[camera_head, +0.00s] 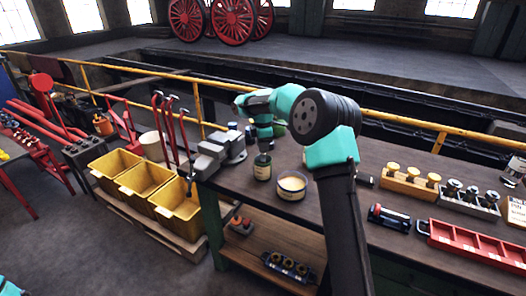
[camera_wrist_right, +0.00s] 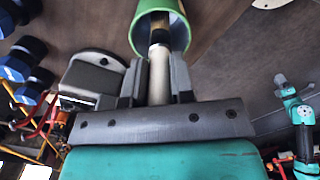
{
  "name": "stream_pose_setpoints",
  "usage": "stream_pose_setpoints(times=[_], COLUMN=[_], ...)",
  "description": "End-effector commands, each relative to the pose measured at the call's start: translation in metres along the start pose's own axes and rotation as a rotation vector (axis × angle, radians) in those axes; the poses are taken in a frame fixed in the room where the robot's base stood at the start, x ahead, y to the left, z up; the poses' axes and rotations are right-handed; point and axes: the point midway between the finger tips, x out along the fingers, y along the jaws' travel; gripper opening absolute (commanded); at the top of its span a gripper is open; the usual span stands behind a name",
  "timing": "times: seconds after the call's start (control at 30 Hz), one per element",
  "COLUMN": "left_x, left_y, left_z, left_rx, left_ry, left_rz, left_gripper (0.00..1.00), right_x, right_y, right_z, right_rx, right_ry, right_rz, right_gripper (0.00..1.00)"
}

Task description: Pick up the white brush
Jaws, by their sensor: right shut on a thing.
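The white brush (camera_wrist_right: 159,78) shows in the right wrist view as a pale handle with a darker collar, its far end inside a green can (camera_wrist_right: 172,28). My right gripper (camera_wrist_right: 156,88) is shut on the handle, one finger on each side. I cannot tell whether the brush touches the can's bottom. My left gripper does not show.
A grey vise (camera_head: 218,152) is close on the left. A wooden block with yellow-topped pieces (camera_head: 408,188) and a red tray (camera_head: 470,243) lie further right. Yellow bins (camera_head: 145,180) stand left of the bench.

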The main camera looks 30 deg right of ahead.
Motion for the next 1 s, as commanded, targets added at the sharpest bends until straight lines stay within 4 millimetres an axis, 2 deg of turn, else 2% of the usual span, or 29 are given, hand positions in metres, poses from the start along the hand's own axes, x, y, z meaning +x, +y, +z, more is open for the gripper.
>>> stream_pose_setpoints(times=[0.5, 0.7, 1.0], left_x=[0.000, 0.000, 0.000], left_y=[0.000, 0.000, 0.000], left_z=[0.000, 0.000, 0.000], left_rx=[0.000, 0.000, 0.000], left_ry=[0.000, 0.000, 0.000], left_rz=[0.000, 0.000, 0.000], left_gripper=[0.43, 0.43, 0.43], right_x=[-0.082, -0.094, -0.094], right_y=[0.000, 0.000, 0.000], right_z=[0.000, 0.000, 0.000], right_rx=[0.001, 0.000, 0.000], right_ry=[0.001, 0.000, 0.000], right_rz=[0.002, 0.001, 0.000], right_gripper=[0.00, 0.00, 0.00])
